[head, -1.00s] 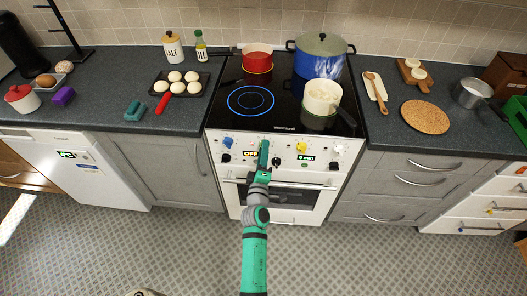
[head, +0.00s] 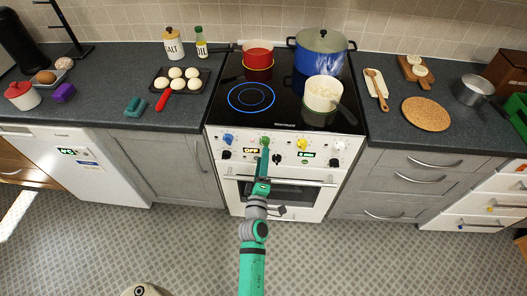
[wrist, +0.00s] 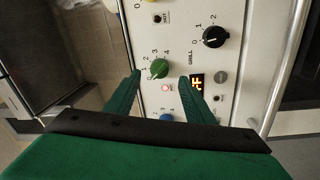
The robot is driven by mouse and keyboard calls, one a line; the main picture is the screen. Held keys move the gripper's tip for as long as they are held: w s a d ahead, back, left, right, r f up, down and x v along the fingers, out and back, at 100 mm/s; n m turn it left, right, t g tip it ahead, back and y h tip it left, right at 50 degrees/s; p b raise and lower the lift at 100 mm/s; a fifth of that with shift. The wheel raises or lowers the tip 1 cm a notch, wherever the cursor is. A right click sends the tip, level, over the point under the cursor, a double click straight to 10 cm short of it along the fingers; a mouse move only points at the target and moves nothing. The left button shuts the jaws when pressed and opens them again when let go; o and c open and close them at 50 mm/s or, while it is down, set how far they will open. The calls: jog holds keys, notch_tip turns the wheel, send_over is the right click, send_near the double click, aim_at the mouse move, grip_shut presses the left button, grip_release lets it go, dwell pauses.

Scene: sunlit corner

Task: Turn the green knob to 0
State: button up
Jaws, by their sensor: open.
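The green knob (head: 265,140) is on the white stove front, between the blue and yellow knobs. It also shows in the wrist view (wrist: 159,68), with printed numbers from 1 to 4 beside it and a lit red lamp near it. I cannot clearly tell where its pointer stands. My gripper (head: 264,155) is just below the knob in the head view. In the wrist view my gripper (wrist: 160,78) is open, with one finger on each side of the knob and nothing between them touching it visibly.
A blue ring glows on the black hob (head: 285,92). A red pot (head: 258,56), a blue pot (head: 321,58) and a cream pot (head: 323,93) stand on it. A black knob (wrist: 214,37) and an orange display (wrist: 196,82) flank the knob. The oven handle (head: 280,181) sticks out below.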

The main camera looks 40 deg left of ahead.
jog(key=shift+v, duration=2.7)
